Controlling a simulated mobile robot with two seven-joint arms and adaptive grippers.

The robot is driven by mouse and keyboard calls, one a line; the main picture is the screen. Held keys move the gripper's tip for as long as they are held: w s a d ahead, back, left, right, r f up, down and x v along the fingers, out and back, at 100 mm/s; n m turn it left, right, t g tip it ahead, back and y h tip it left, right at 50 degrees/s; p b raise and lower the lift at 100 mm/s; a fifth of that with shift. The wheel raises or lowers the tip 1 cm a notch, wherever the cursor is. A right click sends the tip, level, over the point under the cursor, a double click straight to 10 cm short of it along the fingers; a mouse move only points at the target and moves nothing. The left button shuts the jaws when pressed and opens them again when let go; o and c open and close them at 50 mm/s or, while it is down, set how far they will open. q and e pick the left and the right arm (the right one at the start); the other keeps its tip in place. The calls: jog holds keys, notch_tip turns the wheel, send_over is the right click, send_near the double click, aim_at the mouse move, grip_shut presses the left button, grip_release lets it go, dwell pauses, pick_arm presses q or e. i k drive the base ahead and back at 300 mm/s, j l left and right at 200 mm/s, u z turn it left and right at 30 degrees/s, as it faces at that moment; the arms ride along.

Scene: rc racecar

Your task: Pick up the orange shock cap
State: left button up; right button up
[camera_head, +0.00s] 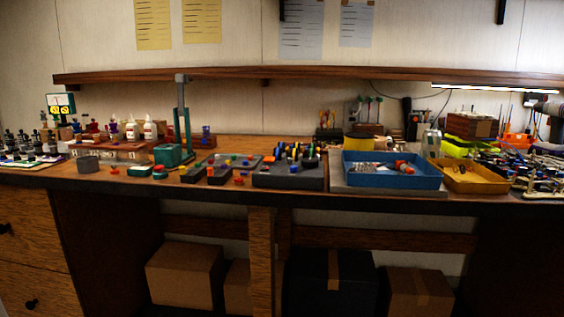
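I cannot tell for sure which piece is the orange shock cap. Several small orange or red pieces lie on the wooden workbench (240,146). One red-orange piece (114,171) sits near the front edge at the left, and another red-orange piece (239,180) sits near the middle front. An orange-ended part (403,166) lies in the blue tray (392,181) right of the middle. Neither of my grippers is in view.
Dark blocks (290,175) with coloured parts stand mid-bench. A green press (174,154) rises at the left. A yellow tray (470,182) and a cluttered pile lie at the right. A shelf (300,77) runs above. Boxes (185,275) sit underneath.

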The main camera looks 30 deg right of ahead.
aim_at(115, 171)
jog(key=z, duration=1.7)
jog(key=u, duration=1.7)
jog(key=i+j+z, duration=0.45)
jog(key=j+z, duration=0.25)
